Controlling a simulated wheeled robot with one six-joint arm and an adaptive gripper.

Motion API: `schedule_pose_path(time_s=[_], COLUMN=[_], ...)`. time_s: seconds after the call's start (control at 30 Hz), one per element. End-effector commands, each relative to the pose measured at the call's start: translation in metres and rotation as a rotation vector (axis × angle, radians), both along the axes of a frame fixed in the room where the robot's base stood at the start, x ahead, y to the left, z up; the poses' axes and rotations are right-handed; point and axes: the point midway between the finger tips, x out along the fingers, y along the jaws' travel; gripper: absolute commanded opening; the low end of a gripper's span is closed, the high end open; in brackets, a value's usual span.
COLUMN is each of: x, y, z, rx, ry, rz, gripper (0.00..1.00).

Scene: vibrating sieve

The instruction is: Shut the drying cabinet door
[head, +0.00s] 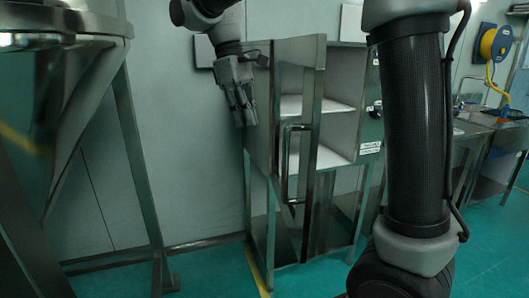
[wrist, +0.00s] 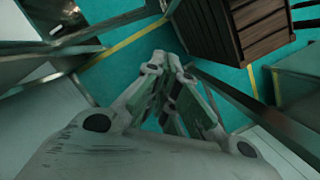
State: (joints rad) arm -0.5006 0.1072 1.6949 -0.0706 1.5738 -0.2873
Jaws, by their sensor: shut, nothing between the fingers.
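The drying cabinet (head: 342,105) stands against the wall in the middle of the head view, with pale shelves showing inside. Its door (head: 310,85) stands open, swung out at the front left. The door has a dark frame and an upright bar handle (head: 288,165). My gripper (head: 244,118) is shut and empty, pointing down at the left of the cabinet and door. I cannot tell whether it touches them. In the wrist view my gripper's fingers (wrist: 172,62) are together with nothing between them, and a metal edge (wrist: 235,95) runs slantwise at their right.
A metal frame (head: 130,130) stands at the left. A sink bench (head: 475,135) and yellow hose reel (head: 493,43) are at the right. The wrist view shows a brown slatted crate (wrist: 232,28) on the teal floor (wrist: 120,72). My own arm hides part of the cabinet's right.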

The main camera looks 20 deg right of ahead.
Motion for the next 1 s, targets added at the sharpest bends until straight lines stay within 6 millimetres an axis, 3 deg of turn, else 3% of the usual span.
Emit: schedule_pose_path(time_s=[0.17,0.57,0.8,1.0], x=[-0.004,-0.018,-0.041,-0.045], y=[-0.004,-0.018,-0.041,-0.046], z=[-0.018,-0.099,-0.096,-0.096], rx=[-0.001,-0.001,0.0,0.0], ry=[0.002,0.003,0.0,0.0], rz=[0.0,0.0,-0.002,-0.001], gripper=[0.0,0.0,0.0,0.0])
